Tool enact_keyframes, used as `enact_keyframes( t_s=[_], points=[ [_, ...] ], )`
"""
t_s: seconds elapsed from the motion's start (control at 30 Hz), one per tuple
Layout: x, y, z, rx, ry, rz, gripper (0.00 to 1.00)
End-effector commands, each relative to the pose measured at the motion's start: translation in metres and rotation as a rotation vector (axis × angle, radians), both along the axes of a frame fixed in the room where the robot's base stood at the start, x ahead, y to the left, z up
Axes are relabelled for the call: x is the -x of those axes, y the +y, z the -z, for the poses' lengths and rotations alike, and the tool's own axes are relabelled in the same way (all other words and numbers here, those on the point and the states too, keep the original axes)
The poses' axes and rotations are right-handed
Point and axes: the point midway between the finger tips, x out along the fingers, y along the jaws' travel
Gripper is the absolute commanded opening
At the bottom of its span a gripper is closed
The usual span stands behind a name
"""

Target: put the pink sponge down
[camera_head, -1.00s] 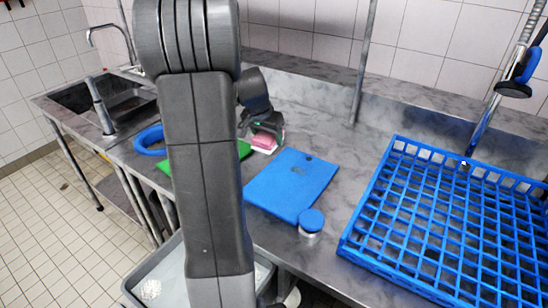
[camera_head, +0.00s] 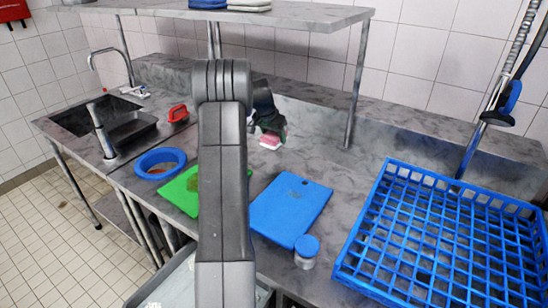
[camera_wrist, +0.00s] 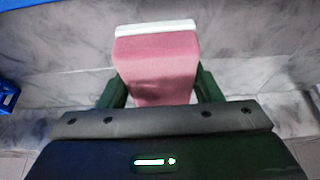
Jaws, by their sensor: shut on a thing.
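The pink sponge (camera_wrist: 155,68) with a white layer along its far edge fills the middle of the wrist view. My gripper (camera_wrist: 158,90) is shut on it, with one dark green finger on each side. In the head view the pink sponge (camera_head: 274,141) shows small at the end of my arm, near the back of the grey steel counter (camera_head: 335,165). My gripper (camera_head: 270,130) is partly hidden there by its own wrist. I cannot tell whether the sponge touches the counter.
A blue rack (camera_head: 440,235) fills the right.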

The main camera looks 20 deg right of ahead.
Motion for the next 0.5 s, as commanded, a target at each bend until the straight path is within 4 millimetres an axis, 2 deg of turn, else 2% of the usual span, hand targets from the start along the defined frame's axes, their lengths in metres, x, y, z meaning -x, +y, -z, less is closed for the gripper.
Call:
enact_keyframes(
  t_s=[0.2,0.5],
  points=[
    [0.001,0.000,0.040,-0.002,0.005,0.000,0.37],
    [0.001,0.001,0.068,-0.002,0.005,0.000,0.37]
  ],
)
